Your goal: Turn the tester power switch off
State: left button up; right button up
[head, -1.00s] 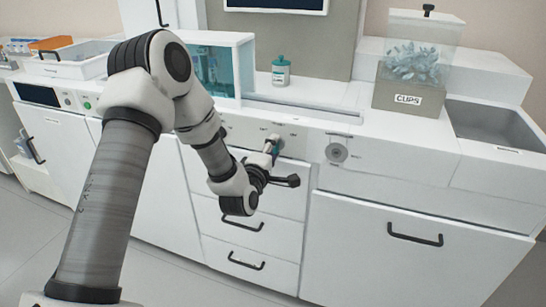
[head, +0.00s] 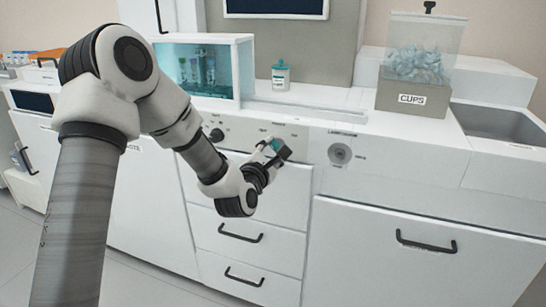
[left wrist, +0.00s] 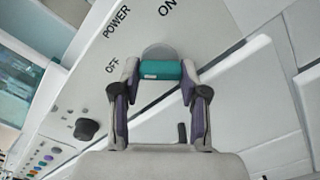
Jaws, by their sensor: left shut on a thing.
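The power switch has a teal handle (left wrist: 161,70) in front of a round grey plate on the white tester panel (left wrist: 135,50). The panel reads POWER, with OFF left of the handle and ON at its upper right. My left gripper (left wrist: 160,72) is shut on the handle, one finger at each end. In the head view my left gripper (head: 275,150) is at the panel above the drawers, with a bit of teal showing at its tips. Which label the switch points to I cannot tell. My right gripper is not in view.
A black knob (left wrist: 86,128) is on the panel beyond OFF, with coloured buttons (left wrist: 38,160) farther left. A round dial (head: 340,153) is right of the gripper.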

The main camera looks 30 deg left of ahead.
pick_arm(q)
jog(key=shift+f+n, duration=0.1)
jog(key=shift+n, duration=0.2)
jog(key=o, duration=1.1)
jog(key=shift+o, duration=0.2)
jog(key=v, duration=0.7)
jog(key=shift+s, duration=0.25)
